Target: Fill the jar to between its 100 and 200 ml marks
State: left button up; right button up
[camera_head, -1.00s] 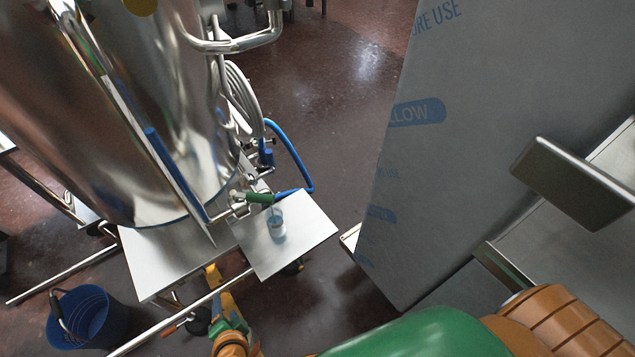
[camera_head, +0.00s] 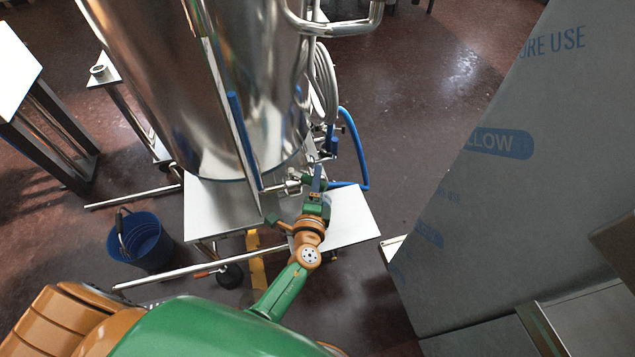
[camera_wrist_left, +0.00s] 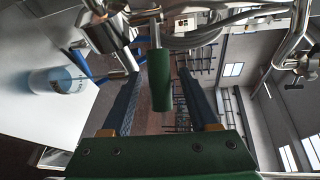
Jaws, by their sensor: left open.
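The green tap handle (camera_wrist_left: 160,82) sits on the pipework at the foot of the steel tank (camera_head: 262,100). My left gripper (camera_head: 318,180) is open at the tap. In the left wrist view, the fingers (camera_wrist_left: 160,92) of this gripper stand on either side of the green handle, with gaps showing. The jar (camera_wrist_left: 58,80) is a small clear cup with blue markings on the white shelf (camera_wrist_left: 25,110). I cannot read its level. In the head view my left gripper and wrist hide the jar. My right gripper is not in view.
A blue hose (camera_head: 358,145) loops beside the tap. A blue bucket (camera_head: 142,243) stands on the floor at left. A large film-covered panel (camera_head: 490,200) fills the right side. The shelf's right part (camera_head: 353,218) is bare.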

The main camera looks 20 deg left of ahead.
pick_arm(q)
jog(key=shift+s, duration=0.1)
grip_shut()
dwell(1.2)
